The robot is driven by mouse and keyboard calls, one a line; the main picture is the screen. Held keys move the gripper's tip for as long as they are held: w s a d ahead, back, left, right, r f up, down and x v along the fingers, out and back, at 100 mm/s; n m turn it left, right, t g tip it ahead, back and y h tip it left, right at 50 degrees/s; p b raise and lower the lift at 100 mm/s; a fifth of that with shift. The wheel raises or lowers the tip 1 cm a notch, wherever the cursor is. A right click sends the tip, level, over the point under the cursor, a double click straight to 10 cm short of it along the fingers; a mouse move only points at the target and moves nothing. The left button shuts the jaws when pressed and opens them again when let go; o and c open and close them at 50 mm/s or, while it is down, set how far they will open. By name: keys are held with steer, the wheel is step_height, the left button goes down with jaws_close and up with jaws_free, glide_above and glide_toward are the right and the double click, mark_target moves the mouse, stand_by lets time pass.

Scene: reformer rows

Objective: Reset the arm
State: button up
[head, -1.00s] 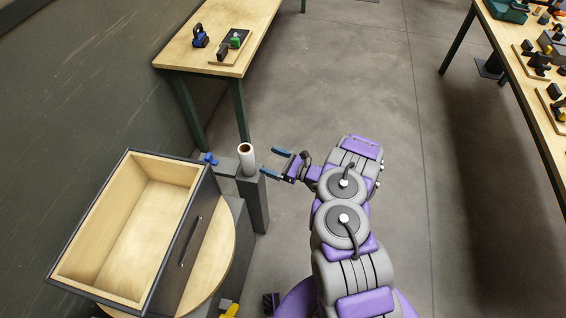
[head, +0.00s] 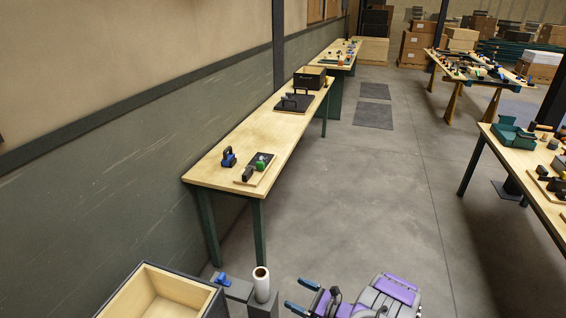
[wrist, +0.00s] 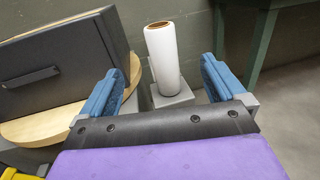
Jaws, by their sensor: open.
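My gripper (head: 299,296) is at the bottom of the head view, with blue fingers spread apart and nothing between them. It also shows in the wrist view (wrist: 160,90), where both blue fingers are wide open. A white roll with a brown core (head: 262,284) stands upright on a grey block (head: 264,309), to the left of my gripper in the head view. In the wrist view the roll (wrist: 163,58) stands beyond the fingers, in the gap between them. Most of my arm is below the head view.
An open wooden drawer (head: 140,277) with a dark front is at the lower left. A long workbench (head: 225,165) with tools runs along the left wall. Another bench (head: 507,148) stands at the right. The floor (head: 390,190) between them is clear.

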steer(key=s+a+r+n+g+y, duration=0.2)
steer(key=a+r+n+g, duration=0.3)
steer(key=r, duration=0.5)
steer(key=s+a+r+n+g+y, duration=0.1)
steer(key=s+a+r+n+g, duration=0.2)
steer(key=a+r, duration=0.5)
steer(key=s+a+r+n+g+h, duration=0.2)
steer(key=s+r+n+g+h, duration=0.2)
steer(key=s+r+n+g, duration=0.65)
steer(key=s+d+r+n+t+h, duration=0.1)
steer(key=s+d+r+t+h, duration=0.15)
steer(key=s, duration=0.45)
steer(key=s+d+r+n+t+h, duration=0.1)
steer(key=s+d+r+n+h, duration=0.2)
steer(key=s, duration=0.5)
steer(key=s+d+r+n+t+h, duration=0.1)
steer(key=s+d+t+h, duration=0.3)
steer(key=s+d+h, duration=0.5)
steer(key=s+d, duration=0.2)
steer(key=d, duration=0.4)
steer(key=shift+s+d+r+n, duration=0.2)
steer(key=shift+r+n, duration=0.05)
steer(key=shift+n, duration=0.1)
